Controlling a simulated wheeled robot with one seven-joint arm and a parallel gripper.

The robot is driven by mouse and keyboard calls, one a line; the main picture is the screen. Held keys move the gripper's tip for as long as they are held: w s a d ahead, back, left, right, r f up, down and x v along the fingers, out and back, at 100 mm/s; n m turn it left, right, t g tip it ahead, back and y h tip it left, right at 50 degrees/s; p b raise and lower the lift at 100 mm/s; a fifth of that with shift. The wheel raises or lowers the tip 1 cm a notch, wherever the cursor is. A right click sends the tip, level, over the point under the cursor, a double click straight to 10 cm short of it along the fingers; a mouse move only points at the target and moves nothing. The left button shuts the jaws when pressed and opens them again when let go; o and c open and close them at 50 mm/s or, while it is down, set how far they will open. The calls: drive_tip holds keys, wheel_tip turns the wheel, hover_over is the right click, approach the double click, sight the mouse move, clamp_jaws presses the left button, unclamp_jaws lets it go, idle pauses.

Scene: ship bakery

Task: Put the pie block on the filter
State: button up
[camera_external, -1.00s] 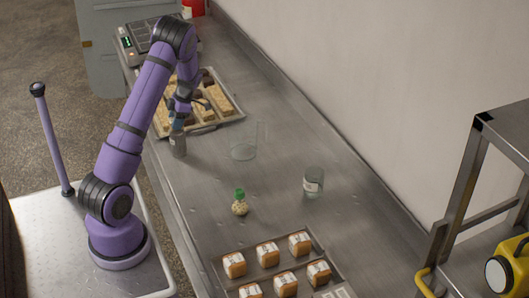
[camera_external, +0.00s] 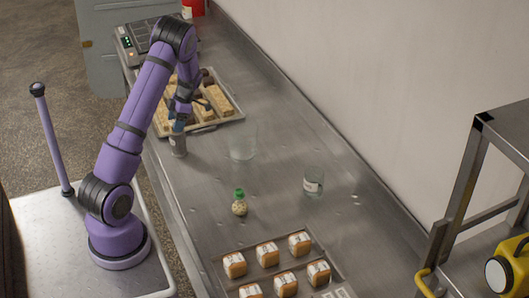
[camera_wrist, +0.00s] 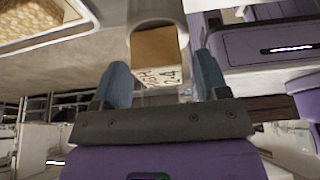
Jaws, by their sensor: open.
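In the wrist view a tan block with a white face printed with dark characters (camera_wrist: 160,55) lies between my two blue fingertips, against the rim of a grey cylinder (camera_wrist: 142,12). It looks like the pie block, but I cannot tell for sure. My gripper (camera_wrist: 163,82) is open, with a finger on each side of the block and gaps showing. In the external view my gripper (camera_external: 178,124) points down right above the small grey cylinder (camera_external: 178,147), which stands upright on the counter and may be the filter. The block is hidden there by the fingers.
A tray of tan bars (camera_external: 212,125) lies just behind my gripper. A clear glass (camera_external: 243,145), a green-capped bottle (camera_external: 239,207) and a labelled glass jar (camera_external: 313,184) stand to the right. A tray (camera_external: 222,270) of several labelled brown blocks is in front.

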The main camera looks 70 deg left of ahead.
drive_tip(key=v, duration=1.1)
drive_tip(key=shift+r, duration=0.2)
drive_tip(key=shift+w, duration=0.15)
drive_tip(key=d+r+m+t, duration=0.3)
drive_tip(key=d+r+m, duration=0.6)
drive_tip(key=d, duration=0.5)
drive_tip(key=d+r+m+t, duration=0.2)
drive_tip(key=d+r+m, duration=0.7)
drive_tip(key=d, duration=0.5)
drive_tip(key=s+d+r+m+t, duration=0.2)
drive_tip(key=s+d+m+t, duration=0.2)
drive_tip(key=s+d+m, duration=1.2)
drive_tip(key=d+m, duration=0.2)
drive_tip(key=d, duration=0.1)
drive_tip(key=shift+t, duration=0.3)
drive_tip(key=shift+r, duration=0.1)
